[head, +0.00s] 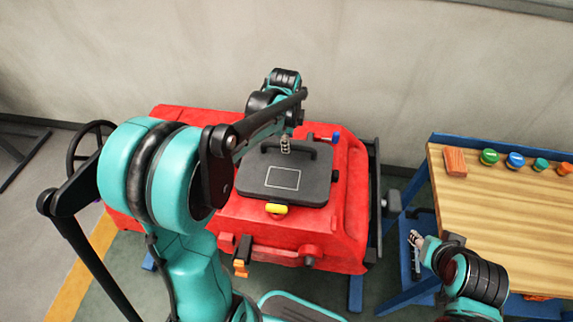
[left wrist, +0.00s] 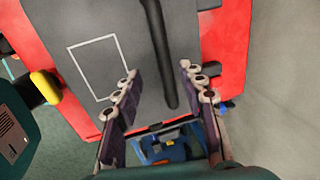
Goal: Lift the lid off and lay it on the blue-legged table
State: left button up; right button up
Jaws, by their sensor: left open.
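A dark grey lid (head: 310,186) with a white rectangle outline lies on top of the red scrubber tank (head: 338,225). A black bar handle (head: 297,149) runs along the lid's far part. My left gripper (head: 286,145) is over the handle, its fingers pointing down. In the left wrist view the fingers of my left gripper (left wrist: 158,85) are spread, with the lid's handle (left wrist: 158,50) running between them, not clamped. The blue-legged table (head: 490,220) with a wooden top stands at the right. My right gripper (head: 418,240) is low beside its left edge; its finger opening is unclear.
A reddish block (head: 455,162) and several round coloured caps (head: 515,160) stand along the table's back edge. The table's middle is clear. A yellow latch (head: 276,209) is at the lid's front edge. A grey wall (head: 370,60) stands behind the tank.

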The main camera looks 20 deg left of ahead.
aim_at(287, 159)
pick_arm(q)
jog(key=f+b, duration=0.1)
jog(key=f, duration=0.1)
jog(key=w+f+b, duration=0.1)
jog(key=f, duration=0.3)
jog(key=shift+w+a+b, duration=0.4)
jog(key=shift+r, duration=0.15)
grip_shut()
